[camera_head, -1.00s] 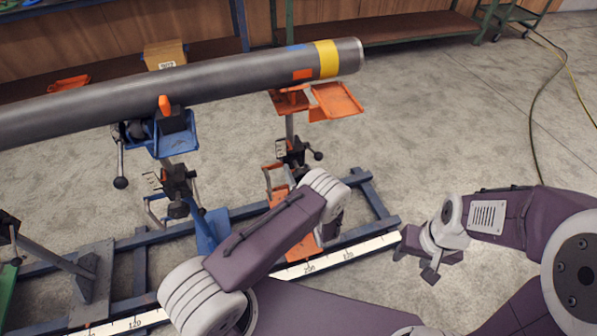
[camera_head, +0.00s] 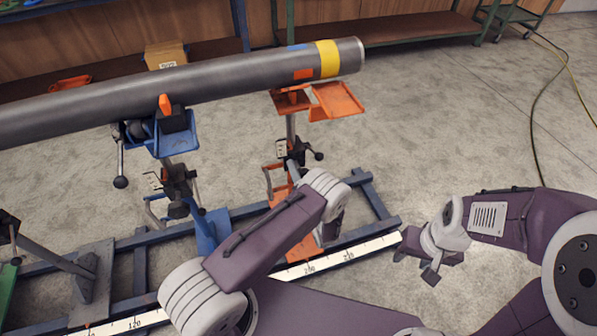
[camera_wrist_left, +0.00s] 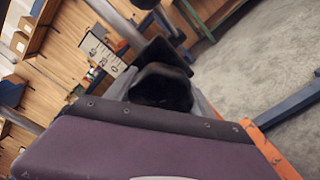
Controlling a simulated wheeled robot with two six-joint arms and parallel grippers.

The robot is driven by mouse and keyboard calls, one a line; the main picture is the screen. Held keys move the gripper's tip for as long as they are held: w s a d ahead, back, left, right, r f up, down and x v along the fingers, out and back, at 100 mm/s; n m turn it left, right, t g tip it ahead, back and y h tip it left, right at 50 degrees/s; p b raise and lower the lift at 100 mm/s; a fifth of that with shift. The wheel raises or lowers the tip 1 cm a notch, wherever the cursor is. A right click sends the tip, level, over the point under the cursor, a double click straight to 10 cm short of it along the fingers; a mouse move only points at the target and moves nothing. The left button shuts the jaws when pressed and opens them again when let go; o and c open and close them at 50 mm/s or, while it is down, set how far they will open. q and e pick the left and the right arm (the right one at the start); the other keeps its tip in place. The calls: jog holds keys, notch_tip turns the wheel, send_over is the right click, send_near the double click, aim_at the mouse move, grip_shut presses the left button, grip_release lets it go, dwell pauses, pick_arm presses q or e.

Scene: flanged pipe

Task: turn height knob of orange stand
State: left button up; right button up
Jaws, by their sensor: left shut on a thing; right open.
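The orange stand (camera_head: 334,101) is under the right end of the grey pipe (camera_head: 215,83), with a black clamp and a small black ball handle (camera_head: 319,156) on its post. My left arm reaches up to its lower part, and its wrist hides most of the gripper in the head view. In the left wrist view my left gripper (camera_wrist_left: 163,88) is shut on a black knob (camera_wrist_left: 160,82), which sits between its fingers. My right gripper (camera_head: 432,263) is open and empty, low over the floor at right, apart from the stand.
A blue stand (camera_head: 180,135) holds the pipe further left. A blue floor frame (camera_head: 365,190) with a white scale strip (camera_head: 345,255) runs under the stands. A cardboard box (camera_head: 165,54) is behind the pipe. The floor at right is open, apart from a cable (camera_head: 535,120).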

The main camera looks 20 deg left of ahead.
dwell(0.5)
pick_arm(q)
jog(key=o, duration=1.4)
jog(key=shift+c, duration=0.2)
jog(key=p+v, duration=0.1)
jog(key=v, duration=0.8)
